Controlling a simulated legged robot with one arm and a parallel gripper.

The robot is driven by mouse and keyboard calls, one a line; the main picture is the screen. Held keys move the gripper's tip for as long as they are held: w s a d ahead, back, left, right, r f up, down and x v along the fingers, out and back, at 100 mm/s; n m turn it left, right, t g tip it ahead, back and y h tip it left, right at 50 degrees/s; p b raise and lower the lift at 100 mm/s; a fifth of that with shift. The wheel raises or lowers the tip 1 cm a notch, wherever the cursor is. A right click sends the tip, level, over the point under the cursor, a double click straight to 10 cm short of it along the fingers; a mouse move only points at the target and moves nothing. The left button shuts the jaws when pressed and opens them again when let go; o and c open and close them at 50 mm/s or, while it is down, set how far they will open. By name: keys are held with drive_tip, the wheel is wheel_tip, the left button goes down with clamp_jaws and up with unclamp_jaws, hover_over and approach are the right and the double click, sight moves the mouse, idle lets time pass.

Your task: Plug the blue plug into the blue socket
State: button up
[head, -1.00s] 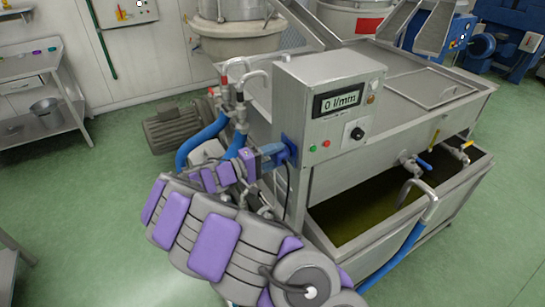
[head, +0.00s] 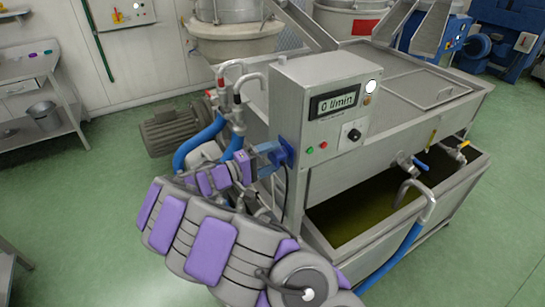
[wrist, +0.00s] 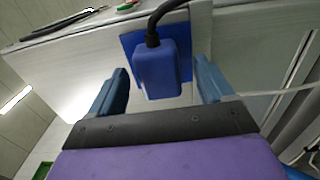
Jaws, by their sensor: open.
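The blue plug (wrist: 162,70), with a black cable at its end, sits against the blue socket plate (wrist: 128,42) in the wrist view and looks seated in it. The plug's far end is hidden. In the head view the blue socket (head: 286,152) is on the left side of the grey control box, with the cable hanging below. My gripper (wrist: 161,88) is open, with one blue finger on each side of the plug and a visible gap to each. In the head view my gripper (head: 268,153) is just left of the socket.
The control box (head: 300,105) shows "0 l/min" and a bright white lamp (head: 371,87). Blue hoses (head: 205,138) and metal taps stand close behind my gripper. A steel tank (head: 385,210) is at right.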

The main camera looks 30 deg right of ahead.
drive_tip(key=a+p, duration=0.3)
drive_tip(key=a, duration=1.3)
drive_tip(key=shift+s+a, duration=0.3)
drive_tip(key=shift+d, duration=0.1)
drive_tip(key=s+d+r+m+g+y, duration=0.4)
drive_tip(key=s+d+r+g, duration=0.1)
drive_tip(key=s+d+r, duration=0.6)
drive_tip(key=s+d+y, duration=0.3)
drive_tip(key=s+y, duration=0.3)
drive_tip(key=s, duration=0.7)
drive_tip(key=s+a+f+n+t+y, duration=0.1)
drive_tip(key=s+a+f+y, duration=0.2)
drive_tip(key=s+a, duration=0.4)
drive_tip(key=s+a+f+n+t+y, duration=0.1)
drive_tip(key=s+a+f+n+y, duration=0.1)
drive_tip(key=s+a+y, duration=0.3)
drive_tip(key=s+a+f, duration=0.1)
drive_tip(key=s+a, duration=0.1)
drive_tip(key=s, duration=0.1)
drive_tip(key=shift+f+n+t, duration=0.3)
drive_tip(key=shift+f, duration=0.05)
drive_tip(key=shift+d, duration=0.1)
